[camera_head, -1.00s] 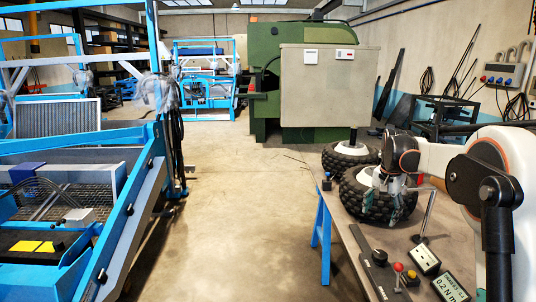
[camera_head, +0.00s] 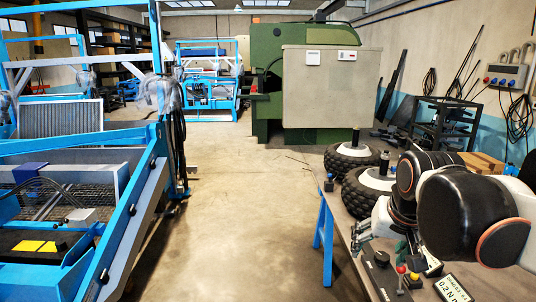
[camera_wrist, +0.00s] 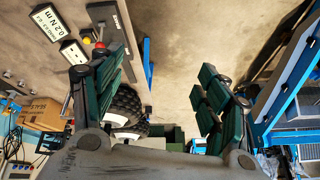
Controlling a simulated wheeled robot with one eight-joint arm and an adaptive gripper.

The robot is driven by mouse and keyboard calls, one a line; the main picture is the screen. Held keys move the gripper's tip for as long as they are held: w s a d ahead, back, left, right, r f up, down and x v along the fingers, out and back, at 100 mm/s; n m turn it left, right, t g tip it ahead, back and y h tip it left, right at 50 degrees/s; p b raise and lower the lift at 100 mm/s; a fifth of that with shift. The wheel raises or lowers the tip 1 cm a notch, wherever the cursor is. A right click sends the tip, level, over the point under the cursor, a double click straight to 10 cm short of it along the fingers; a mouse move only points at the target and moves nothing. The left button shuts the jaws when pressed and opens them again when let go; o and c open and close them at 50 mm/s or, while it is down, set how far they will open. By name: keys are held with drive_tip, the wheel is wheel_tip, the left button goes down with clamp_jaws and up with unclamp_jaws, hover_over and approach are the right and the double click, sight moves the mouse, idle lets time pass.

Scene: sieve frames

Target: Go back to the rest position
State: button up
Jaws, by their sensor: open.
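My gripper (camera_head: 382,243) hangs over the near part of the workbench (camera_head: 345,215) in the head view. In the wrist view my gripper (camera_wrist: 163,75) has its two green-padded fingers wide apart with nothing between them. My arm is folded on the right side of the head view and hides part of the bench. Two black tyres with white hubs lie on the bench: the far one (camera_head: 350,158) and the near one (camera_head: 368,190), which my arm partly covers.
On the bench's near part are a black control box with a red knob (camera_head: 401,269) and a torque display (camera_head: 452,288). A blue frame machine (camera_head: 130,215) stands on the left and a green machine (camera_head: 262,100) at the back. The concrete floor (camera_head: 245,210) between them is clear.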

drive_tip(key=s+a+f+n+t, duration=0.1)
drive_tip(key=s+f, duration=0.2)
drive_tip(key=s, duration=0.3)
drive_tip(key=s+a+f+n+t, duration=0.1)
drive_tip(key=s+a+f+n, duration=0.1)
drive_tip(key=s, duration=0.4)
drive_tip(key=shift+s+a+f, duration=0.15)
drive_tip(key=shift+a+f, duration=0.1)
drive_tip(key=shift+f, duration=0.55)
